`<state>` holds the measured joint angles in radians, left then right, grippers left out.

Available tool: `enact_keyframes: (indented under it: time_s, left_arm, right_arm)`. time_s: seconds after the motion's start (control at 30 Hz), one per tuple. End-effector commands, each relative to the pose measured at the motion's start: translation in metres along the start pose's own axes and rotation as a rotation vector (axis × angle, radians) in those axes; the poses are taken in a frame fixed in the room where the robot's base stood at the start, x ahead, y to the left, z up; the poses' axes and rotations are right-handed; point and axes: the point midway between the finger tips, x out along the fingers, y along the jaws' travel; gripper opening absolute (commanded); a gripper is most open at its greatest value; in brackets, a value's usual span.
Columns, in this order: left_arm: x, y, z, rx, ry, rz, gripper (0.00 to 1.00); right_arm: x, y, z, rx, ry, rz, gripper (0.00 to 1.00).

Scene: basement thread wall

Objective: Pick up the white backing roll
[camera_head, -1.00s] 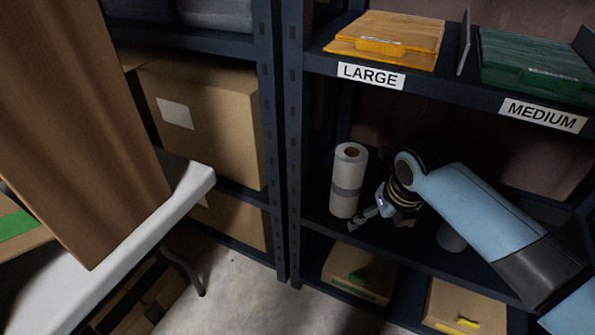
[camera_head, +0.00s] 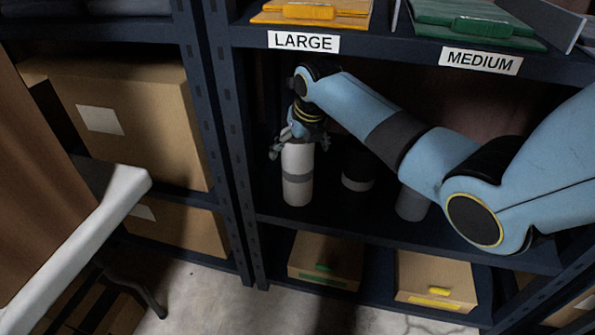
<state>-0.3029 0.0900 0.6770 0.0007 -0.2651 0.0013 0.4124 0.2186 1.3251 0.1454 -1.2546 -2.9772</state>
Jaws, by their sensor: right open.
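The white backing roll (camera_head: 297,172) stands upright on the middle shelf (camera_head: 330,226), near the left post of the rack. It has a grey band around its middle. My right gripper (camera_head: 298,146) is at the top of the roll, pointing down, with its open fingers on either side of the roll's upper end. Whether the fingers touch the roll I cannot tell. The roll's top is hidden by the gripper. My left gripper is not in view.
A black roll (camera_head: 357,166) and a grey roll (camera_head: 412,203) stand to the right, partly behind my right arm. The upper shelf bears LARGE (camera_head: 303,41) and MEDIUM (camera_head: 480,61) labels. Cardboard boxes (camera_head: 326,260) sit below. A white table edge (camera_head: 85,240) is at left.

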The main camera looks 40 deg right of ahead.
Motion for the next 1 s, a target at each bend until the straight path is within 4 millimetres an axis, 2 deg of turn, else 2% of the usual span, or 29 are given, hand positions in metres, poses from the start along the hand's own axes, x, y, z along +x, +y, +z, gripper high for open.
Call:
enact_keyframes:
  time_s: [0.07, 0.17, 0.3, 0.43, 0.7, 1.0]
  left_arm:
    - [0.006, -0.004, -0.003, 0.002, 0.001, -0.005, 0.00]
    - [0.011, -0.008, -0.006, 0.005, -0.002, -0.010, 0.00]
    - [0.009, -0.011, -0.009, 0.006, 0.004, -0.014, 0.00]
    - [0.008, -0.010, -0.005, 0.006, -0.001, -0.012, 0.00]
    - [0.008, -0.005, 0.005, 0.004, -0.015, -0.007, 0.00]
    - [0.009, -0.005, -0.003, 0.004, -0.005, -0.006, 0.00]
  right_arm:
    - [0.008, 0.000, 0.011, 0.001, 0.002, 0.000, 1.00]
    - [0.018, 0.000, 0.011, -0.001, 0.005, 0.000, 1.00]
    - [0.019, 0.000, 0.012, -0.001, 0.002, 0.000, 1.00]
    - [0.018, 0.000, 0.013, -0.001, 0.001, 0.000, 1.00]
    - [0.018, 0.000, 0.012, -0.001, 0.002, 0.000, 0.65]
    - [0.018, 0.000, 0.012, -0.001, 0.002, 0.000, 0.25]
